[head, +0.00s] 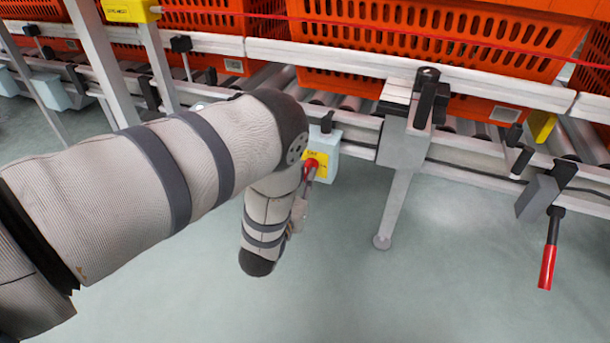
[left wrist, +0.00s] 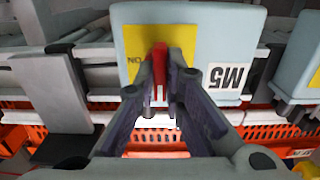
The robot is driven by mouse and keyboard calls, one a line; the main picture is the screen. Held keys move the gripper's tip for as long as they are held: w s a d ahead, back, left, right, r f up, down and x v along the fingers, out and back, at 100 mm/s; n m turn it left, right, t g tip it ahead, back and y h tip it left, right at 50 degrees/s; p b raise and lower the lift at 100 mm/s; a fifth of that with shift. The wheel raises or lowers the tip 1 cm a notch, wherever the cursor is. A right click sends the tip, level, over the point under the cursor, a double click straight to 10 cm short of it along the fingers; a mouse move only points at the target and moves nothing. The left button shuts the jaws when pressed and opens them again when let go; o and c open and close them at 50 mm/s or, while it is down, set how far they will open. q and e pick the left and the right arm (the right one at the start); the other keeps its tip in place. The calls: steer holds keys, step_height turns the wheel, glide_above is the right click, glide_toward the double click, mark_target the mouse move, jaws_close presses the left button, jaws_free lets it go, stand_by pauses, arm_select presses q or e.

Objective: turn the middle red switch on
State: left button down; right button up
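The red switch (head: 311,165) sits on the front of a pale blue box (head: 328,146) with a yellow label, below the conveyor rail. In the left wrist view the red switch (left wrist: 158,68) stands in front of the yellow label, with an "M5" tag beside it on the box. My left gripper (left wrist: 163,75) has its fingers drawn together around the red switch, and they look closed on it. In the head view my left gripper (head: 308,178) is small and partly hidden by my arm. My right gripper is not in view.
Orange totes (head: 430,35) stand on the roller conveyor behind. A grey support leg (head: 397,205) is right of the box. A red-handled lever (head: 548,262) hangs further right. Another pale blue box (left wrist: 297,60) is at the right in the left wrist view. The floor in front is clear.

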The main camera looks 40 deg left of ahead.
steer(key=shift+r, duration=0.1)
arm_select(q)
steer(key=m+p, duration=0.2)
steer(key=m, duration=0.1)
steer(key=shift+r, duration=0.15)
steer(key=m+p, duration=0.1)
steer(key=m, duration=0.4)
steer(key=shift+m, duration=0.3)
steer(key=m, duration=0.4)
steer(key=shift+p, duration=0.35)
steer(key=m, duration=0.5)
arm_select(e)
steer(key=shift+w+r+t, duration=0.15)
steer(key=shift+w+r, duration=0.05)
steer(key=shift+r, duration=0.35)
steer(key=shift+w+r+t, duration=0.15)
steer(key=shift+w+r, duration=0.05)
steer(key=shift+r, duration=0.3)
arm_select(q)
steer(key=c, duration=1.7)
jaws_free()
